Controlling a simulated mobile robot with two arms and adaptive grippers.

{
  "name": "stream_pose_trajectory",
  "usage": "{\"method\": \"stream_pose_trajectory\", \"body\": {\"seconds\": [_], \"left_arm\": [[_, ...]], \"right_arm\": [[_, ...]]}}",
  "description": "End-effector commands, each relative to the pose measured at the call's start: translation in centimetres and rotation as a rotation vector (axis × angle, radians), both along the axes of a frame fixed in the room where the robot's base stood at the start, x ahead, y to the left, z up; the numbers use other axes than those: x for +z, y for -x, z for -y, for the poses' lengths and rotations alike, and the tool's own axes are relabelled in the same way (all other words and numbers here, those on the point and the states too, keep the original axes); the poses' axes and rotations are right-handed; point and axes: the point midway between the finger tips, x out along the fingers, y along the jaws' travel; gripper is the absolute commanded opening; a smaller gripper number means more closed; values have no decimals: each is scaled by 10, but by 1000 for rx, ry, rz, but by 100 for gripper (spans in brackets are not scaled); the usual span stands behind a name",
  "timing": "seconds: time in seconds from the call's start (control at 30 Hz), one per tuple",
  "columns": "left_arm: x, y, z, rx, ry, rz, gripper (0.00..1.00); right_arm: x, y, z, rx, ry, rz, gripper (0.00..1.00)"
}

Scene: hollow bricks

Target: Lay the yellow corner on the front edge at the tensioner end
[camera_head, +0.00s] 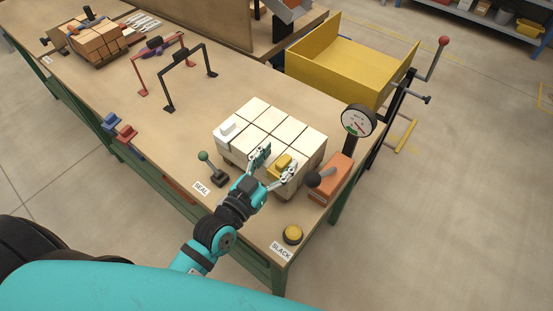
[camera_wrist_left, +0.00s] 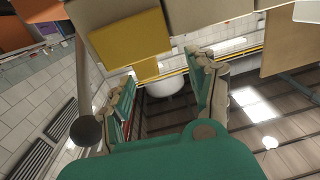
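The yellow corner (camera_head: 283,161) lies on the top of the pale brick stack (camera_head: 268,125), by its near right edge, at the end towards the orange tensioner (camera_head: 331,180). My left gripper (camera_head: 275,167) is just in front of it with the fingers spread. In the left wrist view the fingers (camera_wrist_left: 165,95) stand apart with nothing seen held between them. A yellow piece (camera_wrist_left: 130,40) beyond them appears to be the corner, against the pale bricks. Whether a finger touches it cannot be told. My right gripper is in neither view.
A white corner (camera_head: 228,128) sits on the stack's left end. A green-knobbed lever (camera_head: 211,168), a gauge (camera_head: 358,121) and a yellow button (camera_head: 292,234) stand around the stack. Red and black frames (camera_head: 185,68) stand farther back. Bench space between them is clear.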

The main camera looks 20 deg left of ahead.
Motion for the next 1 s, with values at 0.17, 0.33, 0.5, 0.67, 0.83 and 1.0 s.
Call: {"method": "stream_pose_trajectory", "body": {"seconds": [0.17,0.33,0.5,0.67,0.83,1.0], "left_arm": [[3,0,0,0,1,1,58],[9,9,-2,0,-1,-4,58],[7,46,-13,-1,-3,-5,58],[7,80,-23,-1,-2,-6,58],[9,104,-30,-1,-2,-4,58],[11,114,-33,0,1,-1,58]], "right_arm": [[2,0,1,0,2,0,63],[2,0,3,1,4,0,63],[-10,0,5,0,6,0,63],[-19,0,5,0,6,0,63],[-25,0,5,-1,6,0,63],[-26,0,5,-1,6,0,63]]}}
